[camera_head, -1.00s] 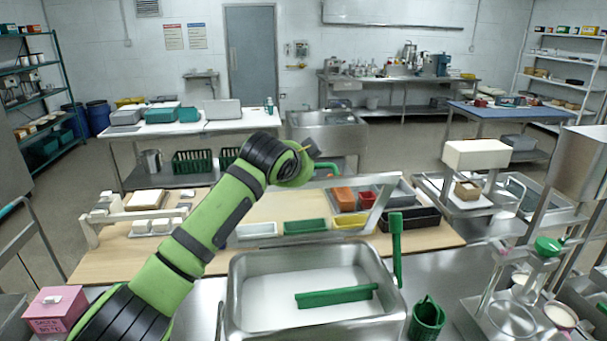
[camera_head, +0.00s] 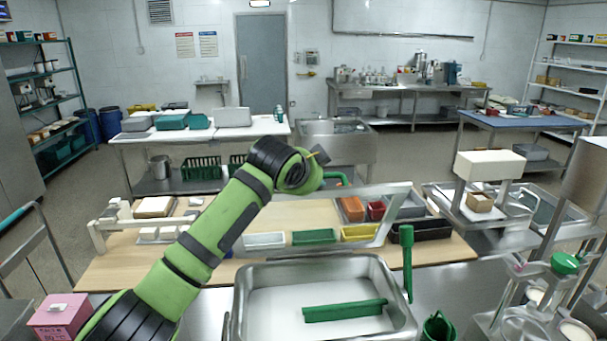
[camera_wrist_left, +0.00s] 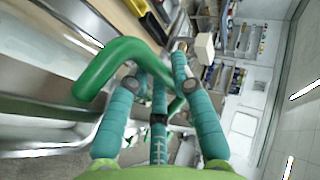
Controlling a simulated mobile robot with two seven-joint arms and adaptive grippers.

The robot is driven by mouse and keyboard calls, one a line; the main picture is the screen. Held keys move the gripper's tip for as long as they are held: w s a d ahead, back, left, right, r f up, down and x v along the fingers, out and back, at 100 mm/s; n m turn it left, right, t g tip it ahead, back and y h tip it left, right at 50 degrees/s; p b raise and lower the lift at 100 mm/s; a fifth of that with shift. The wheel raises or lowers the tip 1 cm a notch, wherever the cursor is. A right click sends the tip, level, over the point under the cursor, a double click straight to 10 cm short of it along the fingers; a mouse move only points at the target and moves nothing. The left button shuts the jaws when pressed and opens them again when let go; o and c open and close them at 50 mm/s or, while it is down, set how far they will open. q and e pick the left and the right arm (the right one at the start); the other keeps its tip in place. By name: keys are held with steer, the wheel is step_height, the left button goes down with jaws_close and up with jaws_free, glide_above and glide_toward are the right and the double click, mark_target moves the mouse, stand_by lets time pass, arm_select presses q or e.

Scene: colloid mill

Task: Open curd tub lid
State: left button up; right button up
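The curd tub (camera_head: 243,310) is a steel basin with white contents, with a green bar (camera_head: 345,310) lying across its inside. At its back edge a steel frame (camera_head: 398,203), seemingly the lid, stands steeply raised. A green handle (camera_head: 335,179) shows near its top, partly hidden by my left arm. In the left wrist view the bent green handle (camera_wrist_left: 125,50) crosses among the teal fingers of my left gripper (camera_wrist_left: 162,75). It overlaps the fingers, and I cannot tell whether they grip it. My right gripper is out of view.
A green upright lever (camera_head: 407,263) stands at the tub's right, with a green cup (camera_head: 439,328) beside it. A wooden table (camera_head: 120,258) behind holds several coloured trays. A pink box (camera_head: 60,312) sits at the left, and steel equipment (camera_head: 583,205) stands at the right.

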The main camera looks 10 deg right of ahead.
arm_select(q)
steer(key=v, duration=1.1)
steer(key=shift+r, duration=0.3)
steer(key=shift+s+a, duration=0.15)
steer(key=shift+s, duration=0.1)
